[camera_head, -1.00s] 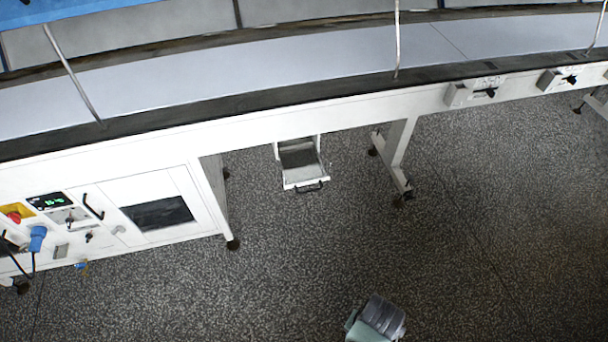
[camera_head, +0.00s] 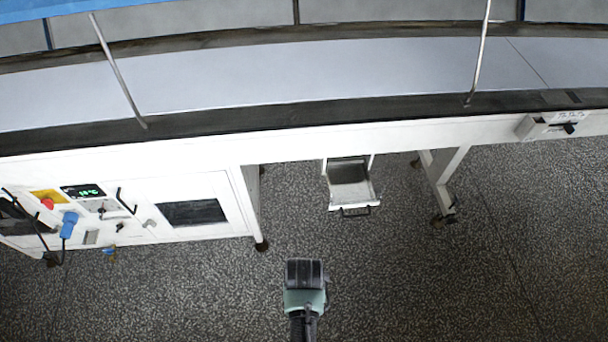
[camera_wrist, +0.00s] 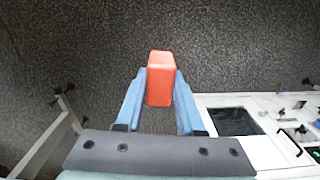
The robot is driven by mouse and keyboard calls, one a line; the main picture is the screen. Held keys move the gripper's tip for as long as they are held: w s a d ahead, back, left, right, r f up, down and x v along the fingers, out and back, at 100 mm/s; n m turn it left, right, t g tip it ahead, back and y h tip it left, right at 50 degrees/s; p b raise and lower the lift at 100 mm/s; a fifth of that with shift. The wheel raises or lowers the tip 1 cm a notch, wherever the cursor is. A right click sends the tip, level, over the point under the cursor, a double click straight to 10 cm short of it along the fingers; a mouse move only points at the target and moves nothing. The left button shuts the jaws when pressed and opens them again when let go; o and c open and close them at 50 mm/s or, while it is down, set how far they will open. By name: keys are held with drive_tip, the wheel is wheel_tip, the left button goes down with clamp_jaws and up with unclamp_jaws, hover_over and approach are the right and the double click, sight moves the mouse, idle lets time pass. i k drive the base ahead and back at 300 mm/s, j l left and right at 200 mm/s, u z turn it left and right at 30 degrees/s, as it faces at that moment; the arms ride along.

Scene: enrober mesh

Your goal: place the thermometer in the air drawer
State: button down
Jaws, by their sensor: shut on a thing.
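My gripper (camera_wrist: 159,90) has two blue fingers, shut on an orange-red block with rounded edges, which I take to be the thermometer (camera_wrist: 160,68). It is held over the dark floor in the wrist view. In the head view my wrist (camera_head: 304,285) shows at the bottom middle, but the fingers and the thermometer are hidden. The air drawer (camera_head: 361,211) hangs under the long white machine, pulled open, with a dark handle on its front and a grey inside. My wrist is in front of it and to its left. I do not see the drawer in the wrist view.
A white cabinet (camera_head: 228,228) with a dark window, a display and a blue plug stands left of the drawer. It also shows in the wrist view (camera_wrist: 268,152). A white leg (camera_head: 446,175) stands right of the drawer. The speckled floor (camera_head: 400,290) in front is clear.

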sight(351, 189)
drive_tip(key=i+l+u, duration=0.45)
drive_tip(key=u, duration=0.2)
drive_tip(key=i+l+u, duration=0.1)
drive_tip(key=l+u, duration=0.25)
drive_tip(key=i+l+u, duration=0.1)
drive_tip(key=l+u, duration=0.2)
drive_tip(key=l, duration=0.2)
drive_tip(key=i+l, duration=0.1)
drive_tip(key=l, duration=0.35)
drive_tip(key=i+l, duration=0.1)
drive_tip(key=l, duration=0.4)
